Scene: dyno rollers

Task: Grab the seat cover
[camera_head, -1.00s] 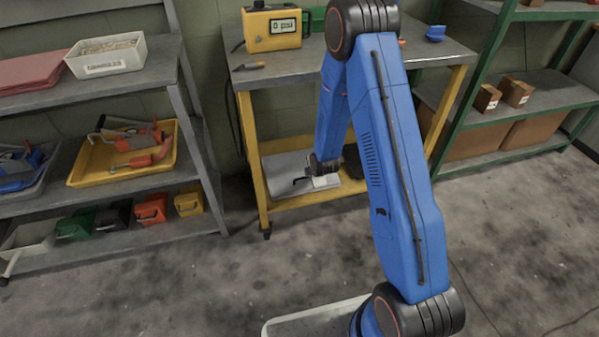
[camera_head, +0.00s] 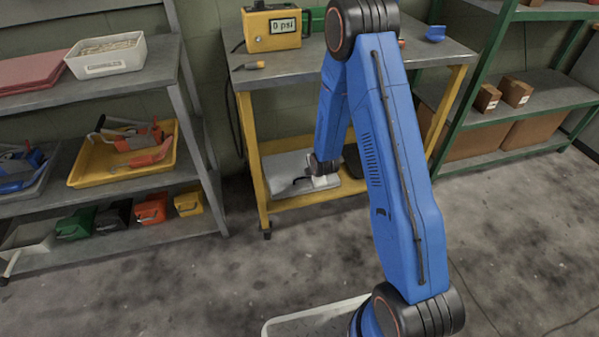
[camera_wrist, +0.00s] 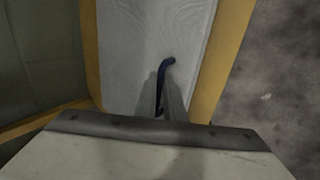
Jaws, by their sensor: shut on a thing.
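My gripper (camera_wrist: 168,108) shows as narrow grey fingers in the wrist view, shut on a dark blue, thin, curved thing (camera_wrist: 167,68). It is likely the seat cover, seen nearly edge-on. In the head view it is a small dark hooked shape (camera_head: 301,181) to the left of my gripper (camera_head: 321,183). My gripper is low over the pale grey lower shelf (camera_head: 283,172) of the yellow-framed workbench. Most of the held thing is hidden by the fingers. I cannot tell whether it touches the shelf.
The workbench top (camera_head: 345,66) is above my gripper, and a yellow leg (camera_head: 251,160) stands to its left. A dark thing (camera_head: 352,160) lies on the lower shelf, partly behind my arm. A grey shelf rack (camera_head: 199,121) stands left.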

